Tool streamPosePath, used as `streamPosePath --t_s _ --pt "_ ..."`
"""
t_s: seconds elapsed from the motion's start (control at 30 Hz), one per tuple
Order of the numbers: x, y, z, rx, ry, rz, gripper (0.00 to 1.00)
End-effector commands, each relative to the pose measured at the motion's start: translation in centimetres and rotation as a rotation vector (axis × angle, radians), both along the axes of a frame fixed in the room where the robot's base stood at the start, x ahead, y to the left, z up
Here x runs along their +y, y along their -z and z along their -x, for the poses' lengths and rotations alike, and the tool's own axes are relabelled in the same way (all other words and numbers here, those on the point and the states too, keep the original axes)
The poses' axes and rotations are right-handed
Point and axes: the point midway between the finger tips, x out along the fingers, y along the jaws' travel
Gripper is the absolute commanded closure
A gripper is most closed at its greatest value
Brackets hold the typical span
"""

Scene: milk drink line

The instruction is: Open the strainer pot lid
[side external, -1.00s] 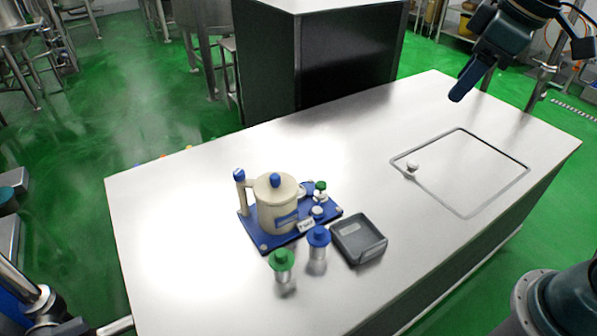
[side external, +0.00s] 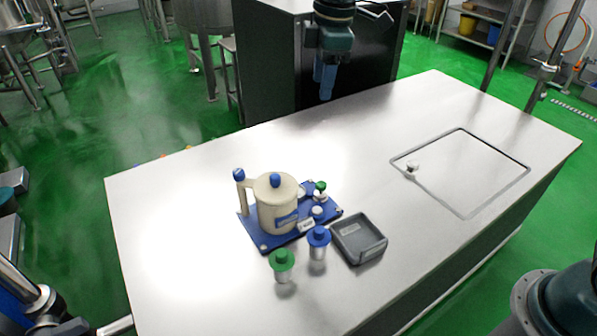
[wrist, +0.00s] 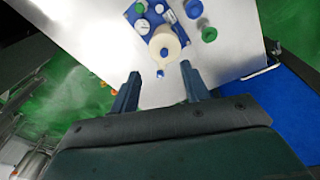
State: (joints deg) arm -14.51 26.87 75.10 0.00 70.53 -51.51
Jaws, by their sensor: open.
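The strainer pot (side external: 277,210) is cream-coloured and stands upright on a blue base plate (side external: 263,241) on the table. Its lid (side external: 289,186) is on, with a blue knob (side external: 275,180) on top. A handle with a blue tip (side external: 239,175) rises on its left. In the wrist view the pot (wrist: 168,42) is beyond my fingers, with the blue knob (wrist: 164,52) showing. My gripper (side external: 325,92) is high at the table's far edge, behind and right of the pot, and touches nothing. In the wrist view my gripper (wrist: 158,72) has its two fingers apart and empty.
A green-topped canister (side external: 282,261) and a blue-topped canister (side external: 318,238) stand in front of the plate. A dark grey tray (side external: 360,238) is to their right. Small capped items (side external: 319,190) sit on the plate's right side.

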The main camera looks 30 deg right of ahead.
Motion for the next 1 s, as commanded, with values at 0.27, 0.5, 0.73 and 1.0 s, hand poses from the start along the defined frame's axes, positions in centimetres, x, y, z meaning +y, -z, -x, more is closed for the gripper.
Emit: streamPosePath --t_s 0.27,0.5,0.73,1.0 --pt "3.9 5.4 -4.2 0.060 -0.203 0.032 0.54" --pt "6.6 9.8 -6.3 0.101 -0.352 0.052 0.54" --pt "7.7 11.7 -7.0 0.117 -0.415 0.059 0.54" --pt "7.7 11.9 -7.0 0.119 -0.419 0.059 0.54"
